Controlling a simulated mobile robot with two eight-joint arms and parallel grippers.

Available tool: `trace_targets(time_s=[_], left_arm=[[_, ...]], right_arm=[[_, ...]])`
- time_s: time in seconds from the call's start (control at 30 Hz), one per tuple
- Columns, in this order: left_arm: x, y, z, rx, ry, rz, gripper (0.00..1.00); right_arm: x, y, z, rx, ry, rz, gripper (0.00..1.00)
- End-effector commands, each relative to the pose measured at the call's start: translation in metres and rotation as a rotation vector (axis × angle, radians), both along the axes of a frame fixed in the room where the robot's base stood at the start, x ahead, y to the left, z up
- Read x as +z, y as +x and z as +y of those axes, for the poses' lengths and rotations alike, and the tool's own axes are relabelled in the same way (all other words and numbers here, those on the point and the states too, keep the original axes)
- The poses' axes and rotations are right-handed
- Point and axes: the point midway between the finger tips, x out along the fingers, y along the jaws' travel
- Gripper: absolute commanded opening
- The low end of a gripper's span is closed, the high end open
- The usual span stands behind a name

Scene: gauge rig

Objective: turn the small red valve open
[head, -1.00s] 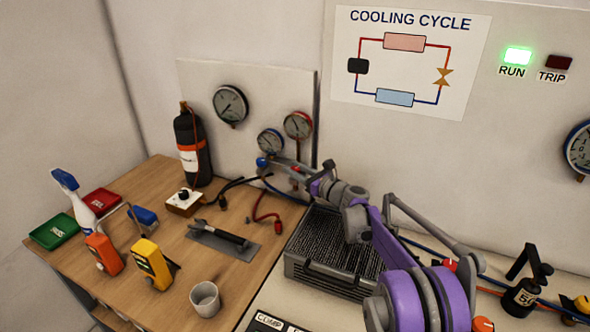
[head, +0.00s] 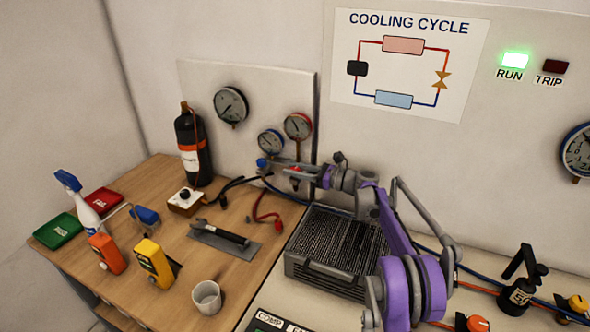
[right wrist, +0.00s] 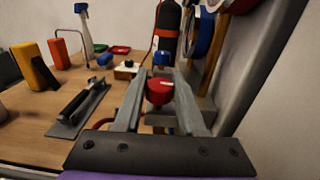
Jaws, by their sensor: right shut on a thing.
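The small red valve (right wrist: 160,91) is a round red knob in the right wrist view, between the two grey fingers of my right gripper (right wrist: 160,86). The fingers are shut on it. In the head view my right gripper (head: 287,167) reaches in from the right to the manifold under the gauges, and only a bit of red shows there. A blue valve knob (head: 262,162) sits just left of the gripper; it also shows beyond the fingertips in the right wrist view (right wrist: 162,58). How far the red valve is turned cannot be told. My left gripper is not in view.
A red-rimmed gauge (head: 298,126) and a blue-rimmed gauge (head: 271,142) hang above the manifold. A black bottle (head: 191,145) stands left of it. Hoses (head: 262,205) lie below on the wooden bench. A black finned unit (head: 330,250) lies under my right arm. The RUN lamp (head: 516,60) is lit green.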

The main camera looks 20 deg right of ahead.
Motion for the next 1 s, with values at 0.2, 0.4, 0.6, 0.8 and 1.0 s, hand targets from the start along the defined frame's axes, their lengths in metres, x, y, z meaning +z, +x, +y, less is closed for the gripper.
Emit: trace_targets(time_s=[0.2, 0.4, 0.6, 0.8, 1.0], left_arm=[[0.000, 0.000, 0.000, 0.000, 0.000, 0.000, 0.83], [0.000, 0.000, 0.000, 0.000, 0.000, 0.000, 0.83], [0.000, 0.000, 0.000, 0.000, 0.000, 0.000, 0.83], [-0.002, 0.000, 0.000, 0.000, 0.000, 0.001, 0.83], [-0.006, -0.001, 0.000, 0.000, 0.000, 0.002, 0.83]], right_arm=[[0.000, 0.000, 0.000, -0.001, 0.000, 0.000, 0.41], [0.000, 0.000, 0.000, -0.001, 0.000, 0.000, 0.69], [0.000, 0.000, 0.000, -0.002, 0.000, 0.000, 0.69], [0.000, -0.010, -0.011, -0.005, 0.000, 0.000, 0.69], [-0.001, -0.038, -0.038, -0.005, 0.000, 0.000, 0.69]])
